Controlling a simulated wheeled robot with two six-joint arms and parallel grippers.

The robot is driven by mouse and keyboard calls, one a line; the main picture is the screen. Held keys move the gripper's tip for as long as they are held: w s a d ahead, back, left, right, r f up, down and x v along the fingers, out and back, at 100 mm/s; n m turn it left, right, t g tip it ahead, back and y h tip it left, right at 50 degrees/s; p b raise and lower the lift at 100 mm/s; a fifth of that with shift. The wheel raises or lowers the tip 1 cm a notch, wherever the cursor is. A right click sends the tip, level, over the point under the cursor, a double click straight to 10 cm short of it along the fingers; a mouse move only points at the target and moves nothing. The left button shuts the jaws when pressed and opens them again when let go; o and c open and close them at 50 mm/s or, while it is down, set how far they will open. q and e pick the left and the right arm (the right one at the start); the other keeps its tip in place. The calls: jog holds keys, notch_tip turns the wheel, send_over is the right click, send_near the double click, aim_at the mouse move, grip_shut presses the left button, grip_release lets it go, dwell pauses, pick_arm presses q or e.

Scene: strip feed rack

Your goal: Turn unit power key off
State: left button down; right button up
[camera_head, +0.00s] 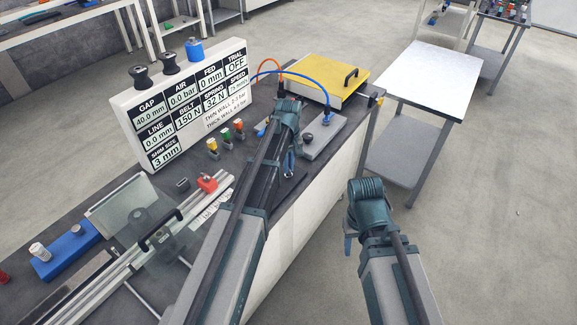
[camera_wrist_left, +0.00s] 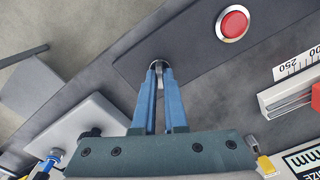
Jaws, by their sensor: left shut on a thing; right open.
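The power key (camera_wrist_left: 158,72) is a small metallic piece on a dark panel (camera_wrist_left: 195,45) in the left wrist view. The blue fingertips of my left gripper (camera_wrist_left: 159,69) are closed around it, hiding much of it. Its turn position cannot be told. In the head view my left gripper (camera_head: 289,162) points down at the bench beside my own arm, and the key is hidden there. My right gripper (camera_head: 348,243) is away from the bench over the floor; it is open and partly hidden by its wrist.
A red push button (camera_wrist_left: 233,23) sits on the panel near the key. A white display board (camera_head: 185,105) stands behind. A yellow-topped box (camera_head: 322,74) and grey block with black knob (camera_head: 308,138) are at the far end. A white table (camera_head: 425,80) stands at right.

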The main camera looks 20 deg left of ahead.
pick_arm(q)
jog(key=m, duration=0.6)
jog(key=shift+m, duration=0.3)
jog(key=m, duration=0.5)
jog(key=shift+m, duration=0.4)
jog(key=c, duration=1)
grip_release()
jog(key=shift+o, duration=0.2)
jog(key=shift+r, duration=0.1)
notch_tip(320, 180, up, 14)
jog(key=p, duration=1.3)
jog(key=shift+f+p, duration=0.2)
jog(key=shift+p, duration=0.2)
